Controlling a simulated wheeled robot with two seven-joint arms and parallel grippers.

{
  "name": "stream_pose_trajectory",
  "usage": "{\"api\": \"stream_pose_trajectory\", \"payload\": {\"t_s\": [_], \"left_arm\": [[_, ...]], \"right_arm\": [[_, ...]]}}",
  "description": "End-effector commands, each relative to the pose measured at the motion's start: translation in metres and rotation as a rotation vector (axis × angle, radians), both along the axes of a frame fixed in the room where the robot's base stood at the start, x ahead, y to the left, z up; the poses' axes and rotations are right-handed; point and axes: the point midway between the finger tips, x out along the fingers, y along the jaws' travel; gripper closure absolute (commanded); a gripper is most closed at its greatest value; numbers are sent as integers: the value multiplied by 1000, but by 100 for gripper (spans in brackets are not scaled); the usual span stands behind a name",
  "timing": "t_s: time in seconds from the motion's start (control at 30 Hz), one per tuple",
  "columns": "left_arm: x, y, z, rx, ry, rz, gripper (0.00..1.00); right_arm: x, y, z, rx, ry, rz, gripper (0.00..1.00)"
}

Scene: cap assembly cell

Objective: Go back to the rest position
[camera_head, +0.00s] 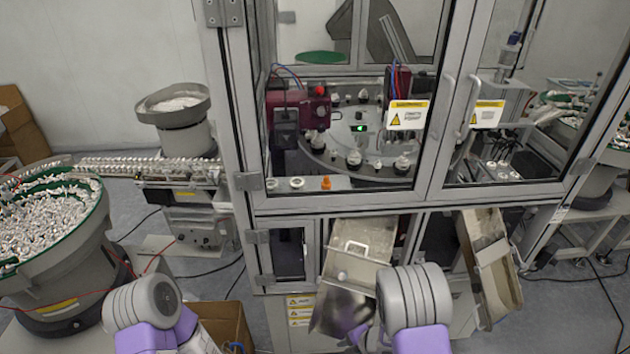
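My two arms come up from the bottom edge, with rounded grey joints and purple links. One stands at the bottom left, the other right of the middle. I cannot make out the fingers of either gripper. A small purple and dark part shows beside the right arm, too hidden to read. The enclosed cap assembly machine (330,202) stands ahead with its glass doors shut. Below the doors, a metal chute with a handle (358,262) and a second tilted metal chute (492,262) stick out toward me. I see nothing held by my arms.
A large green-rimmed bowl feeder (97,212) full of small white parts stands at the left. A smaller grey bowl feeder (181,133) is behind it. An open cardboard box (228,322) is on the floor between my arms. Cables cross the floor at the right.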

Motion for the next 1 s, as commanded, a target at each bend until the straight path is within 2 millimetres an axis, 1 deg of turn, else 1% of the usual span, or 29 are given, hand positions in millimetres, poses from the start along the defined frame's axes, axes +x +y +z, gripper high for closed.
{"api": "stream_pose_trajectory", "payload": {"t_s": [0.03, 0.07, 0.1, 0.17, 0.2, 0.27, 0.3, 0.37, 0.4, 0.5, 0.6, 0.7, 0.8, 1.0], "left_arm": [[0, 0, -17, 0, 0, 0, 57], [0, 0, -22, 0, 0, 0, 57], [0, 0, -29, 0, 0, 0, 57], [0, 0, -39, 0, 0, 0, 57], [0, 0, -46, 0, 1, 0, 57], [0, 0, -56, 0, 1, 0, 57], [0, 0, -63, 0, 1, 0, 57], [0, 0, -72, 0, 1, 0, 57], [-1, 0, -78, 0, 0, 0, 57], [-1, 0, -89, 0, 0, 0, 57], [-1, 0, -96, 0, 0, 0, 57], [-1, 0, -99, 0, 0, 0, 57], [-1, 0, -99, 0, 0, 0, 57], [0, 0, -98, 0, 0, 0, 57]], "right_arm": [[-11, -5, -29, 52, 82, -193, 66], [-17, -6, -40, 81, 130, -307, 66], [-25, -9, -54, 118, 194, -458, 66], [-38, -12, -75, 169, 294, -688, 66], [-48, -14, -87, 198, 364, -840, 66], [-64, -15, -106, 240, 469, -1066, 66], [-76, -16, -117, 264, 541, -1215, 66], [-94, -16, -131, 292, 646, -1429, 66], [-104, -15, -138, 307, 710, -1562, 66], [-129, -12, -151, 326, 851, -1841, 66], [-145, -8, -157, 329, 950, -2035, 66], [-154, -5, -159, 329, 1002, -2141, 66], [-157, -4, -159, 329, 1020, -2179, 66], [-157, -5, -158, 328, 1018, -2179, 66]]}}
